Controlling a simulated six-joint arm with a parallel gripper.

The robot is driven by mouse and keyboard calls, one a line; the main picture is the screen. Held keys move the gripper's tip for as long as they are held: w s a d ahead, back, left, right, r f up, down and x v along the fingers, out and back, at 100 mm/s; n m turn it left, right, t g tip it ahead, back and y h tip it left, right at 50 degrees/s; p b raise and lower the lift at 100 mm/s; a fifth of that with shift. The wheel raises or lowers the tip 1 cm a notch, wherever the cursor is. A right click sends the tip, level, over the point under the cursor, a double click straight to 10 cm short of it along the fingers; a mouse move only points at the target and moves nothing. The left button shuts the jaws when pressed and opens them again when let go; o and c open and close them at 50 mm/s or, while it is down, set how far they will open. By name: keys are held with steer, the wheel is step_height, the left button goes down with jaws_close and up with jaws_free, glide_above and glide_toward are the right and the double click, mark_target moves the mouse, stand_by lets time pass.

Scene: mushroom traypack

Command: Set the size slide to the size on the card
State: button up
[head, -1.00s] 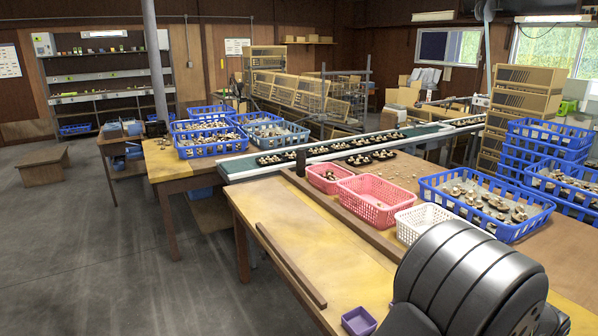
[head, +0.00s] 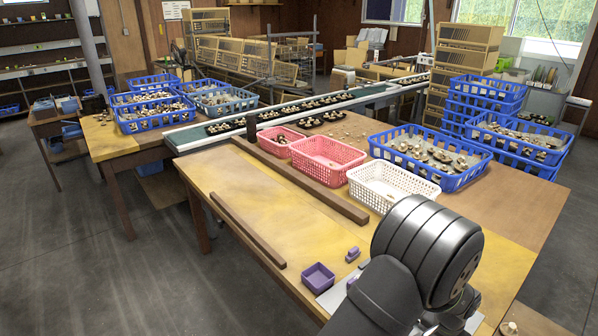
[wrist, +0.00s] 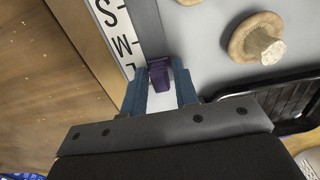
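In the wrist view, a purple slide block (wrist: 160,77) sits in a grey track beside a white scale strip (wrist: 112,32). The strip shows S and M with dashes. The slide is near the M end, and my left finger hides the strip beyond M. My gripper (wrist: 160,82) has its two blue fingers close on either side of the slide; whether they press on it I cannot tell. In the head view my gripper is hidden behind my dark arm. No size card can be made out in either view.
An upturned mushroom (wrist: 258,40) lies on the grey plate right of the track, near a black tray (wrist: 285,98). In the head view, a purple bin (head: 318,278) and a small purple object (head: 352,254) stand near the table's front. A white basket (head: 390,185) is behind my arm.

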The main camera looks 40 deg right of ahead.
steer(key=c, duration=0.4)
steer(key=shift+a, duration=1.8)
steer(key=o, duration=0.7)
steer(key=shift+o, duration=0.2)
